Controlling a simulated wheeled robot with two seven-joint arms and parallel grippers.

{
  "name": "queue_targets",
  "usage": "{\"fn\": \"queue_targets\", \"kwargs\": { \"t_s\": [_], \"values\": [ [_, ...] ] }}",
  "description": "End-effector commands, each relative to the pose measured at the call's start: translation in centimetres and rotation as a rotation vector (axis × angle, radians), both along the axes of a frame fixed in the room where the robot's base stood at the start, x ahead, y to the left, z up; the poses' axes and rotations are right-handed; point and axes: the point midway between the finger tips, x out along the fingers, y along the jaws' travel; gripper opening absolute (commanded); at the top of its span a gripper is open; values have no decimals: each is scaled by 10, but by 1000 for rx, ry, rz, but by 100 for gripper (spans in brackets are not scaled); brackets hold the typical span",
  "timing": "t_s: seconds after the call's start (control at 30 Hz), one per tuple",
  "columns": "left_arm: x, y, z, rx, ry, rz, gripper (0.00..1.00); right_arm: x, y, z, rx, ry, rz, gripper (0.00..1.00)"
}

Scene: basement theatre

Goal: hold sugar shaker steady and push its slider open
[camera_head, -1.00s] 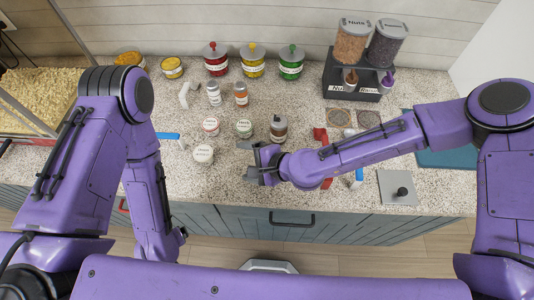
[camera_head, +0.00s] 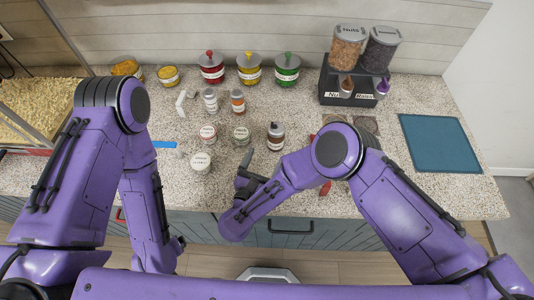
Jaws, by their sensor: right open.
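I cannot read which container is the sugar shaker. Small shaker-like containers stand on the counter: a white one (camera_head: 210,98), an orange one (camera_head: 237,100) and a brown jar with a metal lid (camera_head: 276,136). Nearer are a red-labelled jar (camera_head: 208,133), a green-labelled jar (camera_head: 241,135) and a white-lidded jar (camera_head: 200,163). No slider can be made out. My right gripper (camera_head: 247,168) is open and empty near the counter's front edge, between the white-lidded jar and the brown jar, touching neither. My left arm hangs at the left; its fingers are hidden.
Lidded red (camera_head: 212,72), yellow (camera_head: 249,71) and green (camera_head: 286,71) canisters stand along the wall. A dispenser stand (camera_head: 346,97) is at the back right. A teal mat (camera_head: 440,143) lies at the right. A popcorn case (camera_head: 35,100) is at the left.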

Motion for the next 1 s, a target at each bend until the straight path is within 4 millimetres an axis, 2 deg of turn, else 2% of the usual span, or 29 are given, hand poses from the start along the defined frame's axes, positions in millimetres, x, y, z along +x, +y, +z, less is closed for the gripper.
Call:
{"fn": "queue_targets", "kwargs": {
  "t_s": [0.5,0.7,0.93,0.97,1.0],
  "values": [
    [0,0,0,0,0,0,90,96,-33,0,-1,0,-6,86],
    [0,0,0,0,0,0,90,111,-37,0,-3,2,-2,86],
    [0,0,0,0,0,0,90,111,-37,0,-3,2,-1,86],
    [0,0,0,0,0,0,90,111,-37,0,-3,2,-1,79],
    [0,0,0,0,0,0,90,111,-37,0,-3,2,-1,66]
  ]
}}
